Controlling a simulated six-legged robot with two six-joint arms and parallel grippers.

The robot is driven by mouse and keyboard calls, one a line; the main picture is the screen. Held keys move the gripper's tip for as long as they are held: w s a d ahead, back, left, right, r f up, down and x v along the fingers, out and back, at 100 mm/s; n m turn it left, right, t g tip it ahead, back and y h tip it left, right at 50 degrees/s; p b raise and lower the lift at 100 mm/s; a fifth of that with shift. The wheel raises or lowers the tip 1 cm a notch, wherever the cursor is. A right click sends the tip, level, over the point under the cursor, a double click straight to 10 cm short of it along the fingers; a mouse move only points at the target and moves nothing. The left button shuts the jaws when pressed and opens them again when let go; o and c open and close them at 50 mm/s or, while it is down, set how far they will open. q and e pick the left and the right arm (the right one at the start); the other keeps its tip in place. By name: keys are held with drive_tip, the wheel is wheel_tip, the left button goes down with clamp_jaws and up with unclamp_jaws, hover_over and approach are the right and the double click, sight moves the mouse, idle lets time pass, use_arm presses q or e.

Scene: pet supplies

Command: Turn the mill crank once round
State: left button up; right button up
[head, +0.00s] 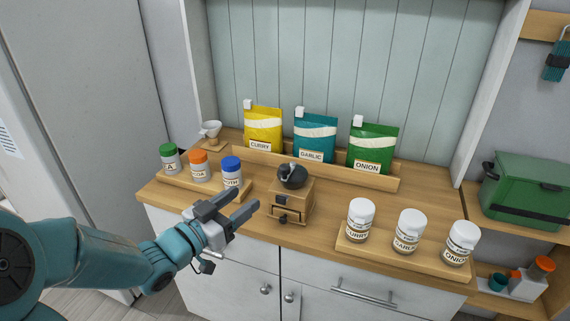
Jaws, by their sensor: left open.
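The mill (291,200) stands on the wooden counter near its middle. It has a wooden box body with a small drawer and a dark round top (292,176). A thin crank with a small knob seems to lie on or just above the dark top, but it is too small to make out clearly. My left gripper (240,203) is open and empty. My right gripper is not in view.
Colored-lid jars (199,166) stand on a tray left of the mill. White-lid jars (409,231) stand on a tray to the right. Pouches labelled curry, garlic (315,136) and onion lean in a rack behind. A small white funnel-like cup (210,130) stands back left.

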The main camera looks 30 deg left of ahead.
sight(281, 170)
use_arm(q)
drive_tip(key=w+p, duration=0.1)
drive_tip(key=w, duration=0.4)
drive_tip(key=w+p, duration=0.1)
drive_tip(key=w, duration=0.3)
drive_tip(key=w+d+p, duration=0.1)
drive_tip(key=w+p, duration=0.1)
drive_tip(key=w, duration=0.3)
drive_tip(key=shift+w+f, duration=0.1)
drive_tip(key=shift+w, duration=0.25)
drive_tip(key=shift+w+f, duration=0.1)
drive_tip(key=shift+w, duration=0.65)
clamp_jaws()
